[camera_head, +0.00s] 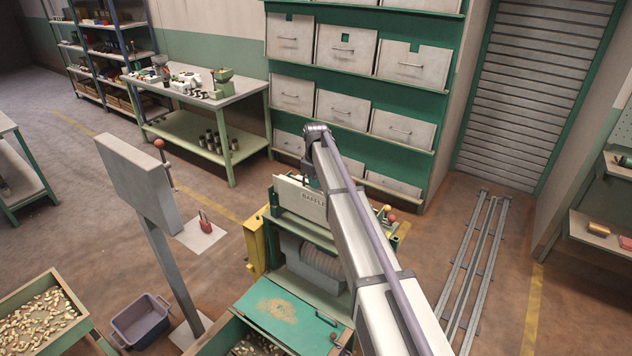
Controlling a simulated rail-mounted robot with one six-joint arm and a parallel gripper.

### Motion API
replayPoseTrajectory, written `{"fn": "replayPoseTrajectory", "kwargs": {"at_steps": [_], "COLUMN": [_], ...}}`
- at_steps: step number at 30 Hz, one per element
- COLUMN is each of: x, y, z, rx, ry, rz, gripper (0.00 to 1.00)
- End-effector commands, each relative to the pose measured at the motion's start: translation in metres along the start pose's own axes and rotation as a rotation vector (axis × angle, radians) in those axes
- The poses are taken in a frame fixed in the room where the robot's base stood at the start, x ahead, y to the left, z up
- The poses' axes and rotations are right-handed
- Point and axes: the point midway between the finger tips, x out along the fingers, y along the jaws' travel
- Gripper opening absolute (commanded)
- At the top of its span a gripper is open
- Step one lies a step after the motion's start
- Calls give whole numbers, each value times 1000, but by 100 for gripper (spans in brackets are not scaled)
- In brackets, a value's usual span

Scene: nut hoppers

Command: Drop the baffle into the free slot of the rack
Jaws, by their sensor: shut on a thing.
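A pale flat plate marked BAFFLE (290,189) stands upright at the top of the green machine in the middle, and my arm covers its right part. My arm reaches forward from the lower right, and its wrist bends down just above the plate. My gripper (308,168) is small and mostly hidden beside my arm; it is shut at the plate's top edge, though the contact itself is hard to see. The green rack (300,66) at the back wall holds rows of pale panels with handles, some with notches or a hole. My arm hides part of its lowest row. I cannot pick out an empty slot.
The green machine (289,300) has a sheet-metal top and a drum. A grey panel on a post (140,180) stands to its left. A bin of nuts (45,318) and a grey tub (141,318) are lower left. Rails (478,262) cross open floor at right.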

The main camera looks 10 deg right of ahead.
Motion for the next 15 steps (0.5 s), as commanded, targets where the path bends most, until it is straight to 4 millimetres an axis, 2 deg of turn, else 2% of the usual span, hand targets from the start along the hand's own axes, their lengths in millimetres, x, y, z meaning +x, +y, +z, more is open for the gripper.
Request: {"fn": "replayPoseTrajectory", "kwargs": {"at_steps": [15], "x": [21], "y": [0], "z": [0], "rx": [0], "ry": [0], "rz": [0], "gripper": [0]}}
